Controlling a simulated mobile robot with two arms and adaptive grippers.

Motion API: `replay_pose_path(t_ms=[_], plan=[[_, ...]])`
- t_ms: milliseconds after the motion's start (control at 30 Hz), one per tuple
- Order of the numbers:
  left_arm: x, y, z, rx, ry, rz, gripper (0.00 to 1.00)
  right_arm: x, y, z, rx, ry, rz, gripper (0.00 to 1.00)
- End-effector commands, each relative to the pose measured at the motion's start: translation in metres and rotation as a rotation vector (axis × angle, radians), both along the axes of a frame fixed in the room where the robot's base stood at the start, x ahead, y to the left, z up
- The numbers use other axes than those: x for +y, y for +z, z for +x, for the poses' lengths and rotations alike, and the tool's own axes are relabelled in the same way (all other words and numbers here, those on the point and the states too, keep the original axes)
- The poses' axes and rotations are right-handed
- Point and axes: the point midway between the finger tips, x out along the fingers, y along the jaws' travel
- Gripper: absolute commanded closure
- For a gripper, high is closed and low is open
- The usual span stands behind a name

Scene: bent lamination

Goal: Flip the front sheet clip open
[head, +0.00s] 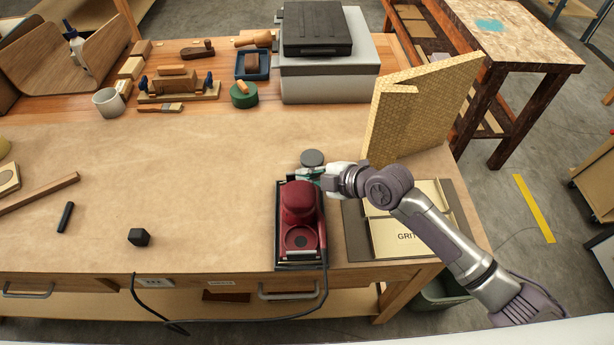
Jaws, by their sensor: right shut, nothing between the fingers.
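A dark red sander (299,203) sits on the paper-covered bench near its front edge, on a dark base plate. My right gripper (308,173) is shut and empty at the sander's far end, close over it. I cannot tell if it touches the sander. The front sheet clip is not clear to see; the gripper may cover it, and I cannot tell whether it is open. My left gripper is not in view.
A grey disc (312,158) lies just beyond the gripper. A grit box (395,238) is partly under my right arm. A black cube (139,237) lies at left. The sander's cord (323,275) hangs over the front edge. The paper's middle is clear.

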Motion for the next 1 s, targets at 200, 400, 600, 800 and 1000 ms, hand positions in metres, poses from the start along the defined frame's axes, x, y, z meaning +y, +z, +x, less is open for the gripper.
replay_pose_path(t_ms=[200,400,600,800,1000], plan=[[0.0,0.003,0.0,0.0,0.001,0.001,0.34,-0.001,0.004,0.009,0.128,0.0,-0.003,1.0],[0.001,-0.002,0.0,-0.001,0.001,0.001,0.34,0.0,0.004,0.02,0.315,-0.001,-0.002,1.0],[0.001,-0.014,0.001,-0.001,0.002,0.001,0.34,0.001,0.001,0.029,0.503,0.0,0.001,1.0],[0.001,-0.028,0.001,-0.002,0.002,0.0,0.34,0.0,-0.003,0.036,0.503,0.0,0.0,1.0],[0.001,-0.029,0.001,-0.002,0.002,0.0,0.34,0.0,0.0,0.038,0.503,0.001,0.0,1.0]])
